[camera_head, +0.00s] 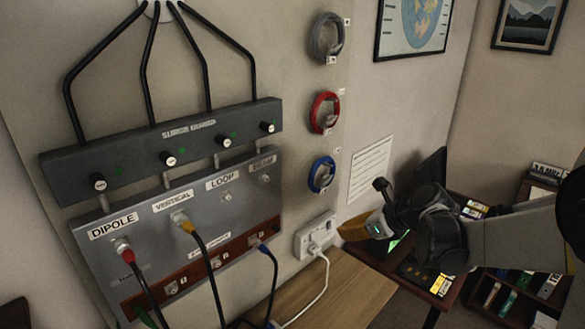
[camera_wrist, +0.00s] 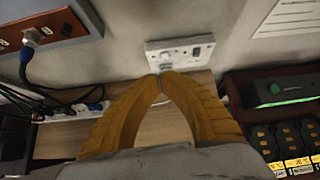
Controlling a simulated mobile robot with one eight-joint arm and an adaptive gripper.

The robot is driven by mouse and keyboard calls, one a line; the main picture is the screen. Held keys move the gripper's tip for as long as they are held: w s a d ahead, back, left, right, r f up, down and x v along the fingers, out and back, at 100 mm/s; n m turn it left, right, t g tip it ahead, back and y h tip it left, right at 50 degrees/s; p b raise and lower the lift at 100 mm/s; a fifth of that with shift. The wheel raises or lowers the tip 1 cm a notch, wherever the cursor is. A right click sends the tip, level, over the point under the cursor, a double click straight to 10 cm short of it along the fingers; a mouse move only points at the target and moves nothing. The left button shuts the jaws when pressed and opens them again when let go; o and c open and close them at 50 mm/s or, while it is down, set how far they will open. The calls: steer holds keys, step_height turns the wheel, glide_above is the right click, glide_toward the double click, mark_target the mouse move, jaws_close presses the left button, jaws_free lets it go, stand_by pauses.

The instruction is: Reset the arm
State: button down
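My gripper (camera_head: 345,230) has orange fingers and hangs in the air at the right of the wall panel, in front of the wall outlet side. My arm reaches in from the right edge of the head view. In the wrist view, the two orange fingers of my gripper (camera_wrist: 160,84) arch inward and their tips meet, with nothing visible between them. The tips appear in front of the white wall socket (camera_wrist: 180,53), which also shows in the head view (camera_head: 316,236). I cannot tell the distance between the tips and the socket.
A grey antenna panel (camera_head: 205,215) with plugged cables and a surge guard bar (camera_head: 215,130) with knobs are on the wall. Coiled cables hang nearby, including a red coil (camera_head: 324,112). A wooden tabletop (camera_head: 345,290) lies below. A dark device (camera_wrist: 280,92) is at the right.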

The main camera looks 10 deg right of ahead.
steer(key=s+a+r+n+h, duration=0.1)
steer(key=s+a+n+h, duration=0.1)
steer(key=s+n, duration=0.9)
steer(key=s+a+n+h, duration=0.2)
steer(key=s+n+h, duration=0.1)
steer(key=s+n, duration=0.9)
steer(key=n, duration=0.5)
steer(key=shift+s+r+g+h+b, duration=0.3)
steer(key=shift+r+b, duration=0.05)
steer(key=shift+b, duration=0.05)
